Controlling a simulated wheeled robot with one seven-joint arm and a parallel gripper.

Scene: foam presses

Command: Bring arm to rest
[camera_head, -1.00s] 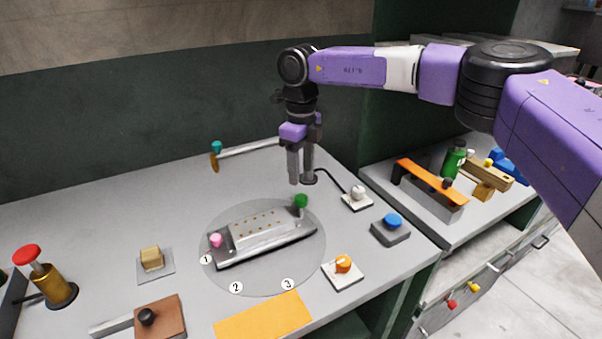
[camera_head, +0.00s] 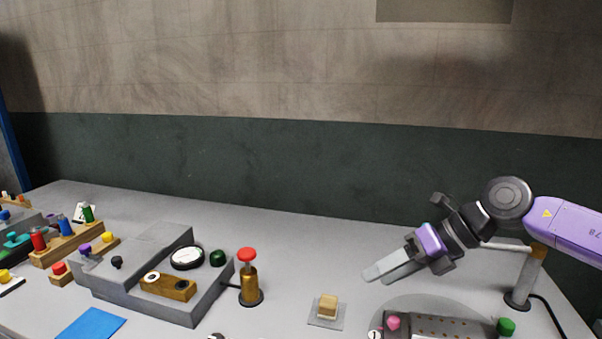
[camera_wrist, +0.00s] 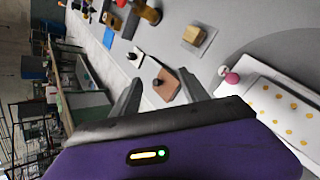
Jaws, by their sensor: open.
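My gripper (camera_head: 391,273) is at the right of the head view, held above the table and tilted down to the left. Its two grey fingers are apart with nothing between them. In the wrist view my gripper (camera_wrist: 150,98) also shows empty, its fingers reaching over the table edge side. The perforated plate press (camera_head: 445,327) with a pink knob (camera_head: 393,322) and a green knob (camera_head: 506,327) lies below and right of my gripper on a round grey disc. The plate's dotted top (camera_wrist: 290,110) shows at the right of the wrist view.
A small tan block (camera_head: 328,305) sits on a pad left of my gripper. A brass post with a red knob (camera_head: 247,256) and a grey fixture (camera_head: 150,262) stand further left. A post with a bar (camera_head: 522,285) stands behind the press, close to my arm.

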